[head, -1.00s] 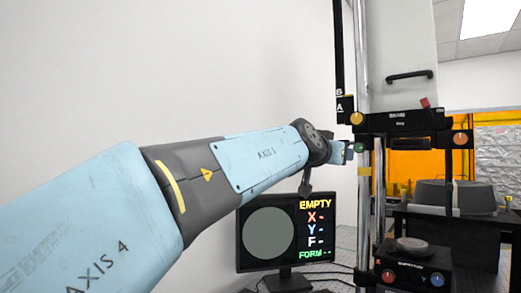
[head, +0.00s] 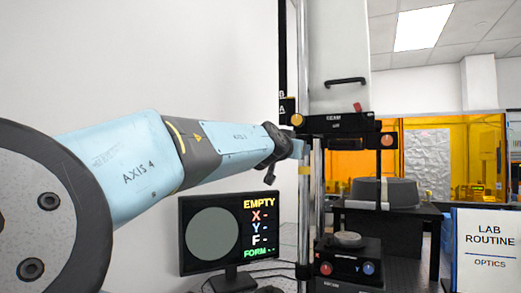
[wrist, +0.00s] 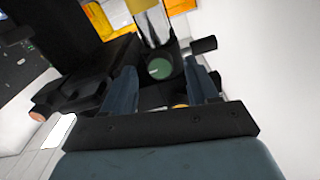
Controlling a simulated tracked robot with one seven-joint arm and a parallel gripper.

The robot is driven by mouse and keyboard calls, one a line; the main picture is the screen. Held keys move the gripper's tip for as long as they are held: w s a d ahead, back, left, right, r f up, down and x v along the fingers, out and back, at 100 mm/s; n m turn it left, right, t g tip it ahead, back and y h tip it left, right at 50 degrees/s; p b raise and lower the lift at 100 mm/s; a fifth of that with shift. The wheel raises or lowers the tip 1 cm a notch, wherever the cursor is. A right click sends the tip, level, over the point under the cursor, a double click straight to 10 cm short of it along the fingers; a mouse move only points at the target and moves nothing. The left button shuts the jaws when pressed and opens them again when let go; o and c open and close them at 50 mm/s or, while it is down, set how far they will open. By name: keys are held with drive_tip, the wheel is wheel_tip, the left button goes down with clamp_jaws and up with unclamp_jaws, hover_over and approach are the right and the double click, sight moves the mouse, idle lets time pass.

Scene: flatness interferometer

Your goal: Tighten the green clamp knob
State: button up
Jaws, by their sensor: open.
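The green clamp knob (wrist: 159,68) shows in the wrist view as a round dark-green face on a black block by the shiny column. My gripper (wrist: 160,66) is open, with one finger on each side of the knob in the picture. Gaps show between the fingers and the knob, and I cannot tell how far off it is in depth. There the green knob cannot be made out clearly.
A monitor (head: 222,234) reading EMPTY stands below my arm. A black stage (head: 347,262) with red and blue knobs sits at the column's foot. A lab routine sign (head: 487,250) stands at right. In the wrist view a dark cylinder (wrist: 204,45) lies near the right finger.

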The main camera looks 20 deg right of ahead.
drive_tip(key=shift+x, duration=1.15)
drive_tip(key=shift+c, duration=0.4)
drive_tip(key=c, duration=1)
drive_tip(key=shift+o, duration=0.2)
